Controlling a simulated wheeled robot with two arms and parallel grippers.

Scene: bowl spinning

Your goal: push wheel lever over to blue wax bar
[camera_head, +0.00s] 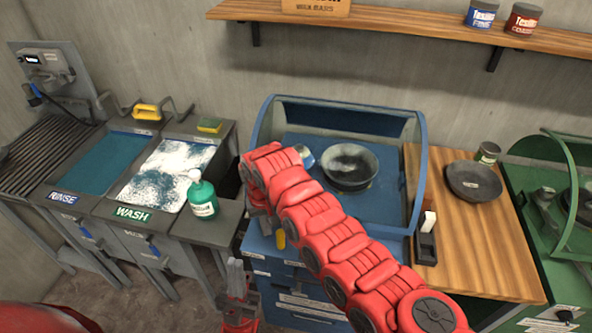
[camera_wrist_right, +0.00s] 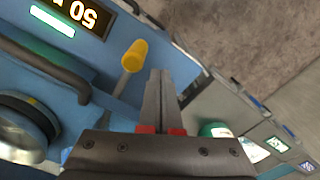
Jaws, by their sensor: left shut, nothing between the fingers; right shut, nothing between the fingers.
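The lever with a yellow knob (camera_wrist_right: 134,55) stands out from the blue wheel machine (camera_wrist_right: 90,70) in the right wrist view. The knob also shows small beside my red right arm in the head view (camera_head: 280,239). My right gripper (camera_wrist_right: 161,74) is shut and empty, its fingertips just right of the lever; I cannot tell whether they touch. In the head view my right arm mostly hides this gripper. My left gripper (camera_head: 236,268) is shut and empty, low in front of the machine's left side. I cannot make out a blue wax bar.
A dark bowl (camera_head: 349,166) sits inside the machine's basin. A green bottle (camera_head: 202,197) stands by the wash sink at left. A wooden counter (camera_head: 480,235) with a black pan (camera_head: 473,181) is at right. A shelf (camera_head: 400,20) runs above.

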